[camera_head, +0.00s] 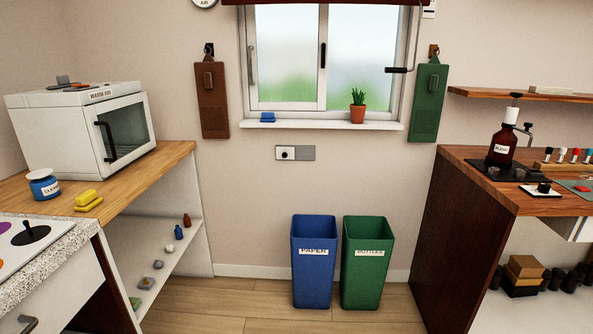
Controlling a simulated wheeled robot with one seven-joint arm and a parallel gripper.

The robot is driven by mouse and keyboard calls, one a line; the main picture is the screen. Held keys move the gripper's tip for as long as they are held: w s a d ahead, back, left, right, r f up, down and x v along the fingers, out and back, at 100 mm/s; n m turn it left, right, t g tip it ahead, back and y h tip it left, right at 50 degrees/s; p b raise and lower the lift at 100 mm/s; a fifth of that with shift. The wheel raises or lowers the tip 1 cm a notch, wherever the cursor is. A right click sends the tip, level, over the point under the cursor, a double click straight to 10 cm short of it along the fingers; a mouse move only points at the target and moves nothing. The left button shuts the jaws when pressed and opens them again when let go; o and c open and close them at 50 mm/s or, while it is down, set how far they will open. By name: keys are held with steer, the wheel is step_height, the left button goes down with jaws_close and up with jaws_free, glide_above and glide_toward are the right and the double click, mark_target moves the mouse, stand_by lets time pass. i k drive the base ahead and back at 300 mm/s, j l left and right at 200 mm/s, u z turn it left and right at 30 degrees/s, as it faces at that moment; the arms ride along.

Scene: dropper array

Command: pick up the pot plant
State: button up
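The pot plant (358,107) stands upright on the right part of the white window sill (310,125). It has green spiky leaves and an orange-brown pot. Nothing touches or covers it. My gripper is not in the head camera view.
A blue item (267,117) lies on the sill's left part. A blue bin (313,265) and a green bin (365,265) stand on the floor below the window. Counters flank the room, the left with a white oven (70,125), the right with a brown bottle (502,147). Floor between is clear.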

mark_target(358, 109)
steer(key=i+z, duration=0.1)
steer(key=i, duration=0.5)
steer(key=i+j+z, duration=0.1)
steer(key=i, duration=0.55)
steer(key=i+j, duration=0.15)
steer(key=i, duration=0.45)
steer(key=z, duration=0.05)
